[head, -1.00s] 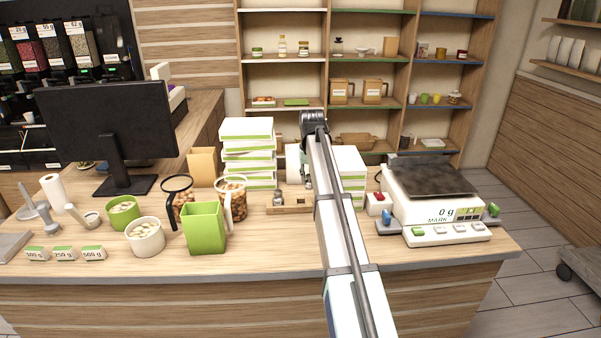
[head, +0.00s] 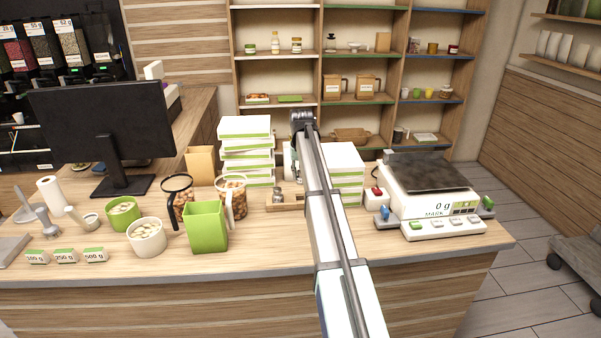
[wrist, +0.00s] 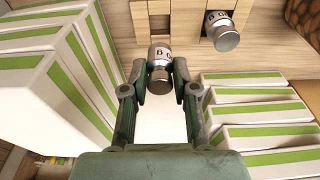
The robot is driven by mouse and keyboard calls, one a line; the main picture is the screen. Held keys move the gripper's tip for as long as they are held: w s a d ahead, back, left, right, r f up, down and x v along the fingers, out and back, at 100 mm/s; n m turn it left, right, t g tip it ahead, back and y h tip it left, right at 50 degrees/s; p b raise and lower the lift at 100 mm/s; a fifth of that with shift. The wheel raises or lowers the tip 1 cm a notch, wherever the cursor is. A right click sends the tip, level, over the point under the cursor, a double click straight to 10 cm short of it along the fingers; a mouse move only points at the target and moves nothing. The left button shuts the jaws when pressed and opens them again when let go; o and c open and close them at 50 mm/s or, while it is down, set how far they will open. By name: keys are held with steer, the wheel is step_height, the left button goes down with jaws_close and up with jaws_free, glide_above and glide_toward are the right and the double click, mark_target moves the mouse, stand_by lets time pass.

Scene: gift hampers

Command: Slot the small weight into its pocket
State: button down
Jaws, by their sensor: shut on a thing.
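The small weight (wrist: 159,68), a shiny metal cylinder with a knob, is pinched between the fingertips of my gripper (wrist: 160,84) in the wrist view. The wooden weight block (wrist: 185,27) lies just beyond it, with an open slot straight ahead of the held weight. Another metal weight (wrist: 224,32) sits in the block to the right. In the head view the block (head: 284,207) lies on the counter with one weight (head: 278,195) showing. My arm hides the gripper and held weight there. I cannot tell how high the held weight is above the block.
Stacks of white-and-green boxes stand close on the left (wrist: 65,85) and right (wrist: 255,125) of my gripper. Jugs of nuts (head: 232,197) and a green container (head: 206,226) stand left of the block. A scale (head: 430,195) stands right.

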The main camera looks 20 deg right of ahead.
mark_target(300, 184)
steer(key=shift+f+b, duration=0.75)
steer(key=shift+f, duration=1.65)
steer(key=c, duration=1.7)
jaws_free()
jaws_close()
steer(key=shift+f, duration=1.85)
stand_by(1.2)
